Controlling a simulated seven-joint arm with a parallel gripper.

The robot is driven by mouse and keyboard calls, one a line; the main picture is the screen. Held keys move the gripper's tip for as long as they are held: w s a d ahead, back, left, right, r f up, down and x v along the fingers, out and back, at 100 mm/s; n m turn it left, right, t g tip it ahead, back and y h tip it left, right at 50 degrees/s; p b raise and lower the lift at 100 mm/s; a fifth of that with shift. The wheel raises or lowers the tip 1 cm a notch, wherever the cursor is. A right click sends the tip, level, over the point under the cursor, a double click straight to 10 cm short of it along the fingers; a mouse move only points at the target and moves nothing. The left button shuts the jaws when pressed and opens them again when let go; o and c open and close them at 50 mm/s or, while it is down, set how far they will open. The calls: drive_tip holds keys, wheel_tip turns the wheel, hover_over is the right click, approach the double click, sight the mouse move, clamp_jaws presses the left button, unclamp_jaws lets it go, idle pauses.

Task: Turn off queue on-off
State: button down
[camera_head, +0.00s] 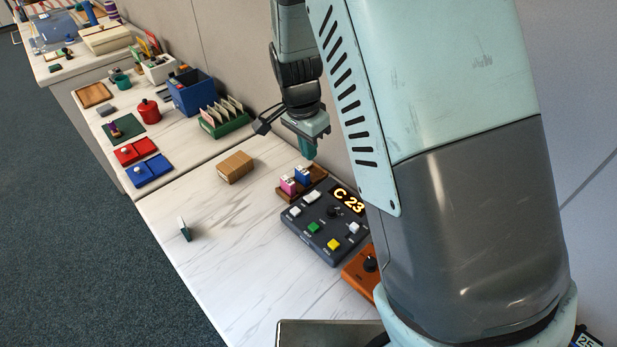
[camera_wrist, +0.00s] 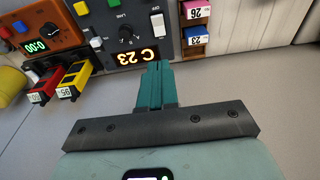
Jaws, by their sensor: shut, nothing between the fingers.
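The queue unit is a dark grey panel (camera_head: 322,231) with a lit display reading C 23 (camera_head: 348,201). It also shows at the top of the wrist view (camera_wrist: 137,38). A white rocker switch (camera_wrist: 157,24) sits on it beside the round knob (camera_wrist: 127,34); in the head view the rocker (camera_head: 312,196) is left of the knob. The panel also has green (camera_head: 313,228), yellow (camera_head: 333,244) and white (camera_head: 353,228) buttons. My gripper (camera_head: 307,150) is shut and empty, above and behind the panel, apart from it. Its teal fingers (camera_wrist: 155,72) point towards the panel.
Pink (camera_head: 288,185) and blue (camera_head: 303,174) numbered blocks stand in a wooden tray close behind the panel, below my gripper. An orange unit (camera_head: 362,275) adjoins the panel, with red (camera_wrist: 45,88) and yellow (camera_wrist: 74,79) numbered blocks nearby. A cardboard box (camera_head: 235,167) lies left.

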hover_over(308, 198)
drive_tip(key=d, duration=0.1)
drive_tip(key=f, duration=0.9)
drive_tip(key=shift+w+d+f, duration=0.1)
drive_tip(key=shift+w+f, duration=0.1)
drive_tip(key=shift+w, duration=0.2)
drive_tip(key=f, duration=0.3)
drive_tip(key=shift+s+a+f, duration=0.15)
drive_tip(key=shift+s+a, duration=0.15)
drive_tip(key=shift+a, duration=0.1)
drive_tip(key=shift+s+a+f, duration=0.1)
drive_tip(key=shift+a+f, duration=0.05)
drive_tip(key=shift+f, duration=0.2)
drive_tip(key=shift+s+a+f, duration=0.2)
drive_tip(key=shift+s+f, duration=0.05)
drive_tip(key=shift+f, duration=0.2)
drive_tip(key=shift+w+d+r, duration=0.2)
drive_tip(key=shift+w+d, duration=0.35)
